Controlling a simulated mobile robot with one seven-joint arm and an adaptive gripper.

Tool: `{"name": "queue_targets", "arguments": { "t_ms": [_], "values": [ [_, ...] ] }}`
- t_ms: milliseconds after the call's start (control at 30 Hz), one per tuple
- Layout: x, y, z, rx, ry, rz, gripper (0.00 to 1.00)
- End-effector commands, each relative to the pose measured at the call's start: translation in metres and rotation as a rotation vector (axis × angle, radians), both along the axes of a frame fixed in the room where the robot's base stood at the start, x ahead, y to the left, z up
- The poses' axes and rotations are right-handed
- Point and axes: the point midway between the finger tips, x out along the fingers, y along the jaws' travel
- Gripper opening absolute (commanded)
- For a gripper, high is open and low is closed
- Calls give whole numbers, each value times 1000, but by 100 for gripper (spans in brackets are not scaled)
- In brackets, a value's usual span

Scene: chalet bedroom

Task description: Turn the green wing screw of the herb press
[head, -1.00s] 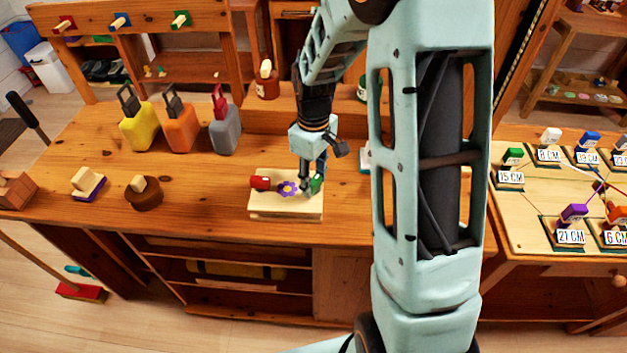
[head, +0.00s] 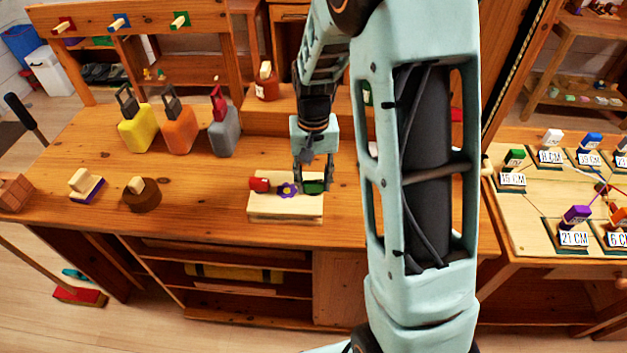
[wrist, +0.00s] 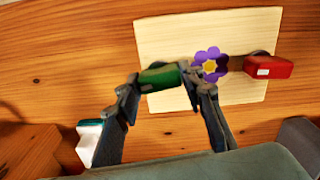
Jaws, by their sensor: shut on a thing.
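The herb press is a pale wooden board (head: 286,207) on the workbench, with a purple flower (head: 288,190) with a yellow centre lying on it. A red wing screw (head: 260,184) stands at its left end in the head view. The green wing screw (head: 314,187) is at its right end. In the wrist view the green wing screw (wrist: 160,77) shows at the left and the red one (wrist: 268,67) at the right. My gripper (head: 313,182) is lowered over the board, its fingers on either side of the green wing screw and shut on it. The fingers hide the screw's ends.
Yellow (head: 138,134), orange (head: 180,134) and grey (head: 223,135) tagged blocks stand at the back left of the bench. A round brown block (head: 142,197) and a purple-based block (head: 87,187) sit left of the press. Bare wood lies between them.

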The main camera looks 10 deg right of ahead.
Motion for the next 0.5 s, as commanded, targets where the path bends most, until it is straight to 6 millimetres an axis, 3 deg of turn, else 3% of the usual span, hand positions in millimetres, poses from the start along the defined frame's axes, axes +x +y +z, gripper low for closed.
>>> {"name": "queue_targets", "arguments": {
  "t_ms": [500],
  "values": [
    [0, 0, 0, 0, 0, -155, 12]
  ]
}}
